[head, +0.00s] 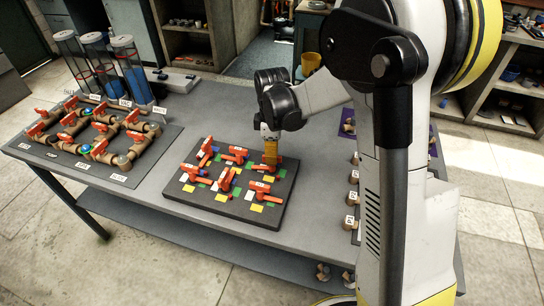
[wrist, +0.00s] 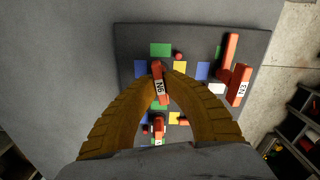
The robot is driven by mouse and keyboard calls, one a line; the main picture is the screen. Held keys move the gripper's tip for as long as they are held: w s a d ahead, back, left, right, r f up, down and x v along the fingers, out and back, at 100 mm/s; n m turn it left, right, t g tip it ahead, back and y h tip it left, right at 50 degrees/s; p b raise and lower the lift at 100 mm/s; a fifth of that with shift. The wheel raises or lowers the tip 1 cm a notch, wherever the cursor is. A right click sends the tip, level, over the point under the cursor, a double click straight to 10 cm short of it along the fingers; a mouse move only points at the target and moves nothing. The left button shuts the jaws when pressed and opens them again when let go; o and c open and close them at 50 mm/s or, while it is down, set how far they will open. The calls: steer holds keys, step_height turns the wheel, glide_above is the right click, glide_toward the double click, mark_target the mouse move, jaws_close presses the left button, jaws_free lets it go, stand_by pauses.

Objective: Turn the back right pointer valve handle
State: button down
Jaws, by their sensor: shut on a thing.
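The valve board (head: 180,197) is a dark panel on the table in the head view. It carries several red-orange pointer handles in two rows, with coloured squares around them. My gripper (head: 271,157) is down over the back right handle and mostly hides it there. In the wrist view, my gripper's curved brown fingers (wrist: 165,77) are closed around that red handle (wrist: 157,73), which bears a white label. The handle shows between the fingertips. Another labelled handle (wrist: 158,127) shows between the fingers nearer the palm, and another (wrist: 231,70) stands to the right.
The front right handle (head: 262,188) and the front middle handle (head: 227,179) are close to my gripper. A pipe assembly with red valves (head: 100,135) and clear cylinders (head: 128,65) stand at the table's left. My arm hides part of the table's right side, where a purple panel (head: 433,140) shows.

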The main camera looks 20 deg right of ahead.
steer(key=n, duration=0.4)
steer(key=shift+n, duration=0.3)
steer(key=n, duration=0.3)
steer(key=shift+n, duration=0.3)
steer(key=n, duration=0.3)
steer(key=shift+n, duration=2)
steer(key=c, duration=1.5)
jaws_free()
